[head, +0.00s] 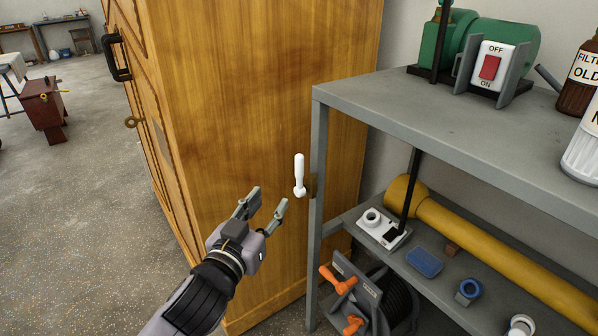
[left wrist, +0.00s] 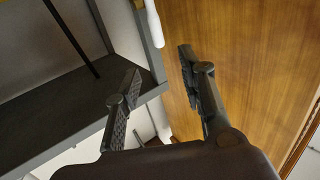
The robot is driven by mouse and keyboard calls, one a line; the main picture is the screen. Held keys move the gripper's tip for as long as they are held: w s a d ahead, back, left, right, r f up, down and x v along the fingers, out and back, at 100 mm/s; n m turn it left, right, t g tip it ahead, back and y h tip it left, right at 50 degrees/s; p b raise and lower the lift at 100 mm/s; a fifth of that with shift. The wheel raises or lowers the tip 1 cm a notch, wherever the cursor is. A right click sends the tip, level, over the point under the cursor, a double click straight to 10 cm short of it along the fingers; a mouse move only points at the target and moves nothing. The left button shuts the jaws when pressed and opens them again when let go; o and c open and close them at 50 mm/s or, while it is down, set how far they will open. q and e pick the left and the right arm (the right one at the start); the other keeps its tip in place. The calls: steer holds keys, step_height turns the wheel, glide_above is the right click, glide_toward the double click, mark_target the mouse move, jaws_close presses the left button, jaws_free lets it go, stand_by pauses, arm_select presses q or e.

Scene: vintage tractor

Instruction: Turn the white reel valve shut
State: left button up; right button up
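The white reel valve (head: 299,174) shows as an upright lever handle beside the front post of the grey shelf, in front of the wooden cabinet side. My left gripper (head: 266,203) is below and left of the handle in the head view, fingers spread, with nothing between them and apart from the handle. In the left wrist view, the open fingers (left wrist: 158,75) have a white rod, likely the valve handle (left wrist: 153,22), beyond them near the top. A hose reel (head: 355,293) with orange handles is under the shelf. My right gripper is not in view.
The wooden cabinet (head: 250,90) stands left of the grey shelf (head: 430,110), with little room between. The top shelf holds a green motor with a switch (head: 489,66) and bottles. The lower shelf holds a yellow tube (head: 490,245) and small parts.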

mark_target(298, 162)
arm_select(q)
steer(key=x, duration=1)
steer(key=r+b+x, duration=0.1)
steer(key=x, duration=0.5)
steer(key=shift+d, duration=0.25)
steer(key=shift+w+d, duration=0.15)
steer(key=shift+w, duration=0.25)
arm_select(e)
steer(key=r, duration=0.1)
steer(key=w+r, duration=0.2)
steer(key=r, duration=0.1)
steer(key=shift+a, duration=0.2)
arm_select(q)
steer(key=shift+c, duration=0.3)
steer(key=c, duration=0.7)
jaws_close()
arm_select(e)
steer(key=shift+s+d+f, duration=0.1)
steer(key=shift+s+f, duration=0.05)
